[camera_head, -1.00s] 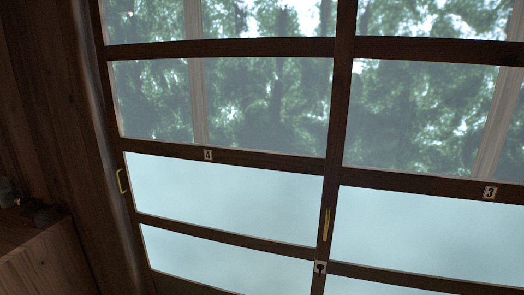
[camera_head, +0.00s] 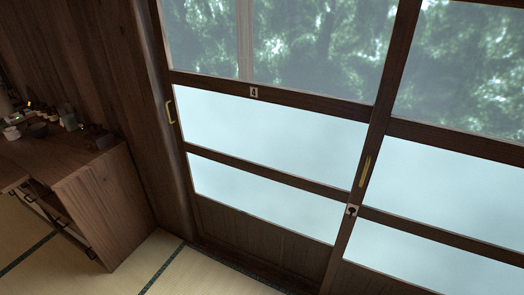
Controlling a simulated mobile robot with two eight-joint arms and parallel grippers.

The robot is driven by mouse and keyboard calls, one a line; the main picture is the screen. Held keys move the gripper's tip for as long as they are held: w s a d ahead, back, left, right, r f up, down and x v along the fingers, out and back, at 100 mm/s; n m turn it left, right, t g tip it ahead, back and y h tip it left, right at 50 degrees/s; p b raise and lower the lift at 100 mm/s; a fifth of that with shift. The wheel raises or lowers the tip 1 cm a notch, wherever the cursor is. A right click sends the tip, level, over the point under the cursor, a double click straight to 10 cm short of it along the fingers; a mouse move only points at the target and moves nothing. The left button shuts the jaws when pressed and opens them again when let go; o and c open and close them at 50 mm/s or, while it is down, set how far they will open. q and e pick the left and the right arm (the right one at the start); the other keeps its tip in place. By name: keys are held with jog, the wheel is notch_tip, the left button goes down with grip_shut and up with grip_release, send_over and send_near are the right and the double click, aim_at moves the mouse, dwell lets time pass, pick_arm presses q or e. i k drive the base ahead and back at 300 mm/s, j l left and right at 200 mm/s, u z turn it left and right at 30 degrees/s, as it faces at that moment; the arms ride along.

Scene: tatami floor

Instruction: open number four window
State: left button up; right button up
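The number four window (camera_head: 280,185) is a dark wooden sliding panel with clear upper panes and frosted lower panes. A small "4" label (camera_head: 254,92) sits on its middle rail. A brass handle (camera_head: 170,112) is on its left edge, next to the wall post. Another brass handle (camera_head: 364,172) is on the upright where this panel meets the one to its right, with a dark lock on a white plate (camera_head: 351,210) below it. The panel appears closed. Neither of my grippers is in view.
A wooden cabinet (camera_head: 118,205) with small items on top stands at the left, close to the window's left end. One of its drawers (camera_head: 45,208) looks partly open. Tatami floor (camera_head: 150,262) lies clear in front. Another window panel (camera_head: 450,190) is at the right.

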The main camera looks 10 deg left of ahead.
aim_at(270, 171)
jog(key=i+j+u, duration=0.1)
jog(key=j, duration=0.35)
jog(key=i+j+u, duration=0.1)
jog(key=i+j, duration=0.2)
jog(key=j, duration=0.15)
jog(key=i+j, duration=0.25)
jog(key=j, duration=0.15)
jog(key=i+j+u, duration=0.15)
jog(key=j, duration=0.3)
jog(key=i+j+u, duration=0.1)
jog(key=i+j, duration=0.25)
